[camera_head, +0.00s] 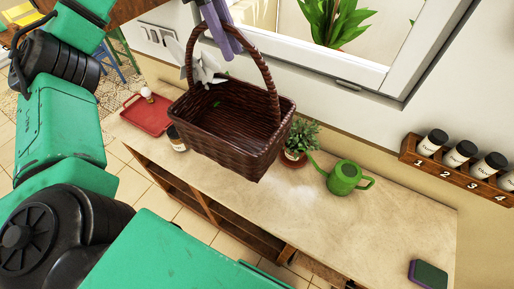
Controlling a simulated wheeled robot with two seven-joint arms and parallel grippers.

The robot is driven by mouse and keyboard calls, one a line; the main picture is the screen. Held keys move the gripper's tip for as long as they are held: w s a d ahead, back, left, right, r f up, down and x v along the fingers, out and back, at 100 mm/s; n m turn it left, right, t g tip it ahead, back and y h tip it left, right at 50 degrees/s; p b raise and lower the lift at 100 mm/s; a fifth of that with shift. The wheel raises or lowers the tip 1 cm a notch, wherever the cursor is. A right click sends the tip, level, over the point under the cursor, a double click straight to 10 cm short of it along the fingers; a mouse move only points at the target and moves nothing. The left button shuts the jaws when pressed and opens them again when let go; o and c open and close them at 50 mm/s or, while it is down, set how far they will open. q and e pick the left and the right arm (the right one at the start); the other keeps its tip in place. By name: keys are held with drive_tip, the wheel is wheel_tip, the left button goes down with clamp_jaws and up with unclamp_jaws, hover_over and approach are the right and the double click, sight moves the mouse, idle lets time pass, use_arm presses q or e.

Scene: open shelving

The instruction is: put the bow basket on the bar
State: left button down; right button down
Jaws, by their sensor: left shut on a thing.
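The bow basket (229,126) is dark brown wicker with a tall arched handle and a white bow on its left side. My left gripper (226,38), with purple-grey fingers, is shut on the basket's handle at the top of the view. The rest of that hand is cut off by the top edge. A brown wooden surface (127,9) at the top left, with stools near it, may be the bar; I cannot tell for sure. My right gripper is not in view.
The pale counter top (380,229) holds a red tray (148,116), a jar (177,139), a potted plant (299,139), a green watering can (345,178) and a sponge (428,275). A spice rack (458,171) is on the right wall. A window stands behind.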

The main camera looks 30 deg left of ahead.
use_arm(q)
drive_tip(key=f+b, duration=0.2)
drive_tip(key=f, duration=0.4)
drive_tip(key=f+b, duration=0.3)
drive_tip(key=f, duration=0.4)
drive_tip(key=s+f+b, duration=0.1)
drive_tip(key=f+b, duration=0.1)
drive_tip(key=f, duration=0.4)
drive_tip(key=shift+f, duration=0.15)
drive_tip(key=shift+w+f, duration=0.1)
drive_tip(key=shift+w, duration=0.05)
drive_tip(key=c, duration=0.8)
unclamp_jaws()
drive_tip(key=shift+f+b, duration=0.1)
drive_tip(key=shift+b, duration=0.2)
